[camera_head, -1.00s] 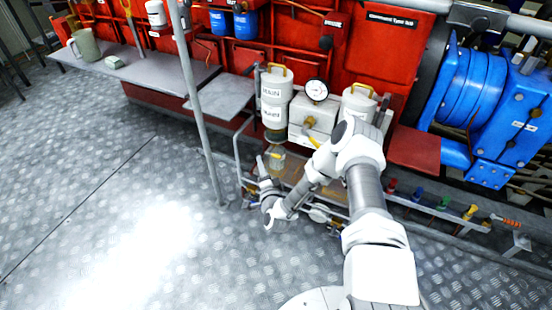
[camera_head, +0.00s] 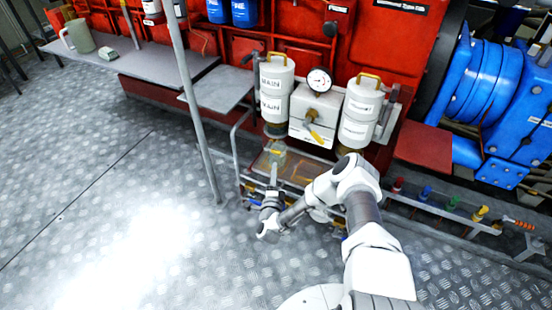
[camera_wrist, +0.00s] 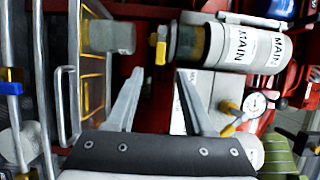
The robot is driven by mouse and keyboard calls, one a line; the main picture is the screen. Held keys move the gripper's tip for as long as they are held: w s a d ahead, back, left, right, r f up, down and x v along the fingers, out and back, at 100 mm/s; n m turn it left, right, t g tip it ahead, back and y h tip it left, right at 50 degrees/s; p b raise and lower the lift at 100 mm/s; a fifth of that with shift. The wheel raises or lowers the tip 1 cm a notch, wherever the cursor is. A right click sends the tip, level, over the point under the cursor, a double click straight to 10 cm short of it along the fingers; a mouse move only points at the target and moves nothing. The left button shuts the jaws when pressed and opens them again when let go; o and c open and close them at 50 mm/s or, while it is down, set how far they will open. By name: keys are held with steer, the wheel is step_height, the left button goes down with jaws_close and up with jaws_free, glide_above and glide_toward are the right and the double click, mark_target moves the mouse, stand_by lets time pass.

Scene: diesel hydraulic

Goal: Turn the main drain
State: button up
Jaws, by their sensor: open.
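The white MAIN canister (camera_head: 276,88) stands upright at the front of the red engine; it lies sideways in the wrist view (camera_wrist: 245,48). The main drain, a small yellow valve (camera_wrist: 160,46), sits at the end of its bowl in the wrist view. It cannot be made out clearly in the head view. A clear jar (camera_wrist: 110,37) is beyond the drain, below the canister in the room. My gripper (camera_wrist: 160,73) is open and empty. Its fingertips point toward the drain, which shows between and ahead of them, apart from both. In the head view my gripper (camera_head: 273,180) is low, below the canister.
A second white canister (camera_head: 359,112), a gauge (camera_head: 320,80) and a yellow lever (camera_head: 314,132) are right of the MAIN canister. A metal rail (camera_head: 236,150) and grey post (camera_head: 192,100) stand left. Open floor (camera_head: 120,200) lies front left.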

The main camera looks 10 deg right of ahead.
mark_target(276, 154)
steer(key=b+x, duration=0.3)
steer(key=x, duration=0.6)
steer(key=shift+w+d, duration=0.1)
steer(key=shift+w, duration=0.2)
jaws_close()
